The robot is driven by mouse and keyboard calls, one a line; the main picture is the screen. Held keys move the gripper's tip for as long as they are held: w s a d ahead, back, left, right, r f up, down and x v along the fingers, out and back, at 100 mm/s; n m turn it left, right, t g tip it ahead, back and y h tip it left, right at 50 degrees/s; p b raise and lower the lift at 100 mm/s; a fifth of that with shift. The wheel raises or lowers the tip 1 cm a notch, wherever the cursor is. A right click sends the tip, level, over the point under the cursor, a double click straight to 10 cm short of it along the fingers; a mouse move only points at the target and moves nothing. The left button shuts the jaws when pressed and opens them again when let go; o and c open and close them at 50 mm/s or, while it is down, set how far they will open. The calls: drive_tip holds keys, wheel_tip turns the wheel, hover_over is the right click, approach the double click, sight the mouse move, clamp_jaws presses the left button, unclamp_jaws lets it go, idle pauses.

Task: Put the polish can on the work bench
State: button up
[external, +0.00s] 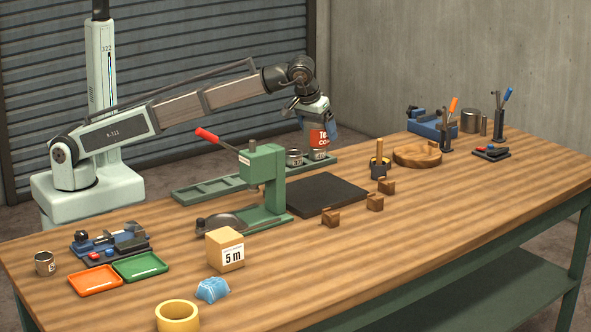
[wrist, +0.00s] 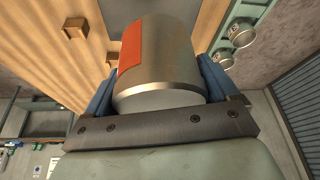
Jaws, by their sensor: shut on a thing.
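A metal can with a red label (external: 324,131) is in my gripper (external: 312,108). The label is partly hidden, so I cannot read whether it is the polish can. In the wrist view the can (wrist: 165,62) sits between the two blue fingers of my gripper (wrist: 158,88), which are shut on its sides. In the external view the can hangs above the far edge of the work bench (external: 440,235), over the end of a green rail. The bench is a wooden top on green legs.
Small metal tins (external: 294,157) stand on the green rail (external: 205,187) below the can. A black mat (external: 328,195), a green press with a red handle (external: 262,180), wooden blocks (external: 375,203) and a round wooden dish (external: 417,156) are nearby. The bench's front right is clear.

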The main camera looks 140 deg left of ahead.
sight(316, 143)
wheel_tip(316, 143, down, 14)
idle(0.8)
drive_tip(key=shift+f, duration=0.15)
drive_tip(key=o, duration=1)
drive_tip(key=shift+o, duration=0.2)
drive_tip(key=r, duration=0.6)
drive_tip(key=d+r, duration=0.1)
drive_tip(key=r, duration=0.3)
drive_tip(key=shift+w, duration=0.15)
